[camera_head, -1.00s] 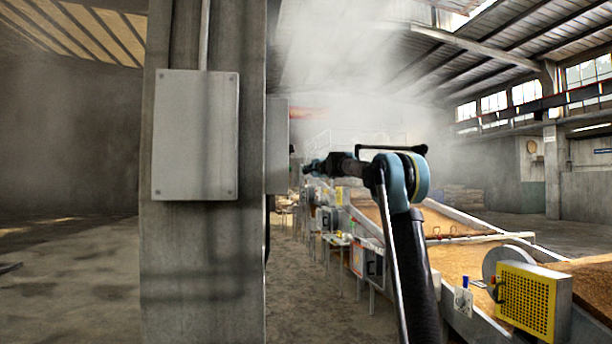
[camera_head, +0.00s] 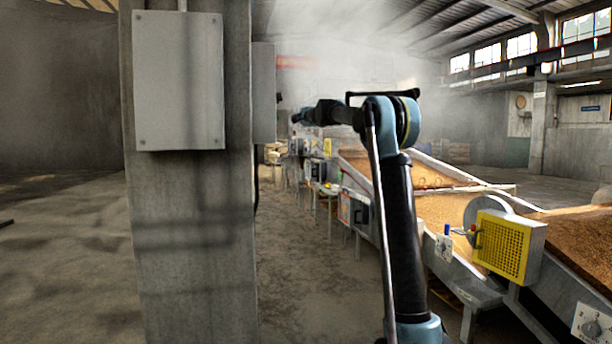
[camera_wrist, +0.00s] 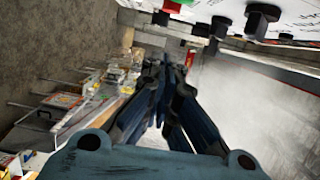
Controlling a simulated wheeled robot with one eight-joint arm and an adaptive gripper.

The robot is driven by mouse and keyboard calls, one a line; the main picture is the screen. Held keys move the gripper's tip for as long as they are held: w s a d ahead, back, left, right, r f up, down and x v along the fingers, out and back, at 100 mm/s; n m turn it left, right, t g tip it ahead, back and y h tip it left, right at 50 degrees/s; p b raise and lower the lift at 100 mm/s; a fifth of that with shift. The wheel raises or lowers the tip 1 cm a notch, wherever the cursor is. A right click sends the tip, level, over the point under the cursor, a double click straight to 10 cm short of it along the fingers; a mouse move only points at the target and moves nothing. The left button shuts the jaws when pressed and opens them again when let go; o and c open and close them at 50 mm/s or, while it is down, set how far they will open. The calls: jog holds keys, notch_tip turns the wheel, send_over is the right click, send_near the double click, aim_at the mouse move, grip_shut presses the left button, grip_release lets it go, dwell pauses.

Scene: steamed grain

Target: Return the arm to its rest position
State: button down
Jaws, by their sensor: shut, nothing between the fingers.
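My arm stands raised in the head view, with its black lower link upright and its blue elbow bent. Its forearm points away and to the left. My gripper (camera_head: 298,117) is small and far off at the end of the forearm, close to the right of the pillar in the picture. In the wrist view my gripper (camera_wrist: 166,80) shows its dark fingers drawn together, shut with nothing between them. The fingers touch nothing that I can see.
A concrete pillar (camera_head: 185,220) with a grey box (camera_head: 180,80) stands on the left. Troughs of brown grain (camera_head: 450,208) run along the right, with a yellow grille guard (camera_head: 505,246) nearby. In the wrist view a white panel with black knobs (camera_wrist: 262,17) shows at the top. Bare floor (camera_head: 60,270) lies left.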

jog(key=s+d+f+n+g, duration=0.25)
jog(key=s+f, duration=0.35)
jog(key=s, duration=0.4)
jog(key=s+d+f+n+g, duration=0.25)
jog(key=s+f+n, duration=0.2)
jog(key=s, duration=0.65)
jog(key=s+d+f+n+g, duration=0.2)
jog(key=s+d+f, duration=0.1)
jog(key=s+f, duration=0.55)
jog(key=s+d+f+n+g+h, duration=0.1)
jog(key=s+d+f, duration=0.5)
jog(key=s+f, duration=0.7)
jog(key=s+d+f+n+g+h, duration=0.1)
jog(key=s+d+f+g+h, duration=0.2)
jog(key=s+f, duration=1)
jog(key=s+d+f+n+g+h, duration=0.1)
jog(key=s+d+f+h, duration=0.4)
jog(key=s+d+f, duration=0.6)
jog(key=s+f+g, duration=0.1)
jog(key=s, duration=0.4)
jog(key=shift+s+d+f, duration=0.15)
jog(key=shift+s+f, duration=0.25)
jog(key=shift+w+f+g, duration=0.2)
jog(key=shift+w+g, duration=0.1)
jog(key=shift+w, duration=0.2)
